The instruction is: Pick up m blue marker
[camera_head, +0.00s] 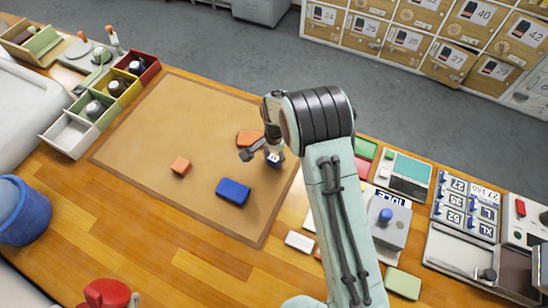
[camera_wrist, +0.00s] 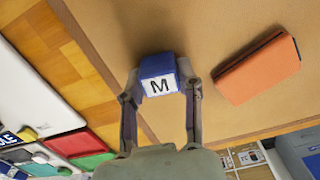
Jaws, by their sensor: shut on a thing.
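The M blue marker (camera_wrist: 158,66) is a small blue block with a white face lettered with a black M. In the wrist view it sits between both fingertips of my gripper (camera_wrist: 162,88), which is shut on it. In the head view my gripper (camera_head: 262,152) is over the right part of the tan mat, and the marker (camera_head: 276,160) shows only partly at the fingers. I cannot tell whether the marker touches the mat. A larger orange block (camera_wrist: 258,68) lies just beside it on the mat.
On the mat (camera_head: 140,140) lie a larger blue block (camera_head: 233,191) and a small orange block (camera_head: 180,166). Coloured open bins (camera_head: 68,135) stand at left. A grey device with a blue knob (camera_head: 387,218) and number plates (camera_head: 467,207) stand at right. The mat's left half is mostly clear.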

